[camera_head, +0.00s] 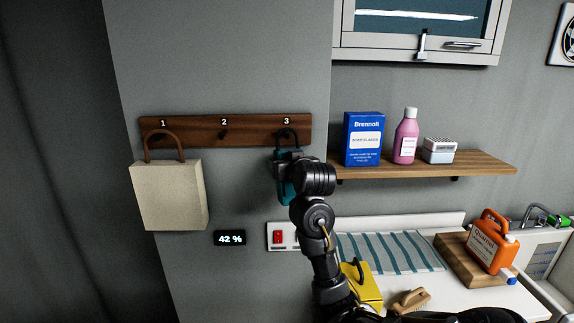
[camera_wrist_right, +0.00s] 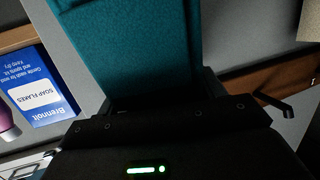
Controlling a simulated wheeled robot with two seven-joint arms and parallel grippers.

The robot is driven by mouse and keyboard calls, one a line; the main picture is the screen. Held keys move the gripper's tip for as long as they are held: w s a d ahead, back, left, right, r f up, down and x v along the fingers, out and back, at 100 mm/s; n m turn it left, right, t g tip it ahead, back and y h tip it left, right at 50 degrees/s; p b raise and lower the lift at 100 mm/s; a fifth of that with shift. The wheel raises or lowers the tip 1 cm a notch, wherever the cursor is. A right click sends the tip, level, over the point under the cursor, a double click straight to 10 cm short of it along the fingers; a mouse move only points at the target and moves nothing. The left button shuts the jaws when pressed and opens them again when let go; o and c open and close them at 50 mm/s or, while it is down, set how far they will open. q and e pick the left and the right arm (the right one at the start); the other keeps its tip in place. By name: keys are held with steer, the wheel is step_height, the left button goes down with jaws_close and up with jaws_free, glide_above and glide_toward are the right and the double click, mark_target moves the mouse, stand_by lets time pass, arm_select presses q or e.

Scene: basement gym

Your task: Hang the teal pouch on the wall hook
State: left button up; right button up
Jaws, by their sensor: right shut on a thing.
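The dark wooden hook rail (camera_head: 240,131) is on the grey wall in the head view, with hooks numbered 1, 2 and 3. My right gripper (camera_head: 286,157) is just below hook 3, shut on the teal pouch (camera_head: 287,192). My wrist hides most of the pouch in the head view. A dark loop (camera_head: 287,134) shows at hook 3; I cannot tell whether it is around the hook. In the right wrist view the teal pouch (camera_wrist_right: 135,45) extends from the gripper, and a dark hook (camera_wrist_right: 272,102) shows at right, apart from it. My left gripper is not in view.
A cream bag (camera_head: 168,195) hangs from hook 1; hook 2 (camera_head: 223,134) is bare. A shelf (camera_head: 430,164) at right holds a blue box (camera_head: 364,139), a pink bottle (camera_head: 406,137) and a small container. A yellow item (camera_head: 367,287) is on the counter below.

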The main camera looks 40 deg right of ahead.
stand_by(0.4)
steer(key=o, duration=1.1)
steer(key=shift+o, duration=0.2)
steer(key=shift+s+a+r+p, duration=0.15)
steer(key=shift+s+r+p, duration=0.05)
steer(key=shift+s+p, duration=0.1)
steer(key=v, duration=1)
steer(key=shift+p, duration=0.3)
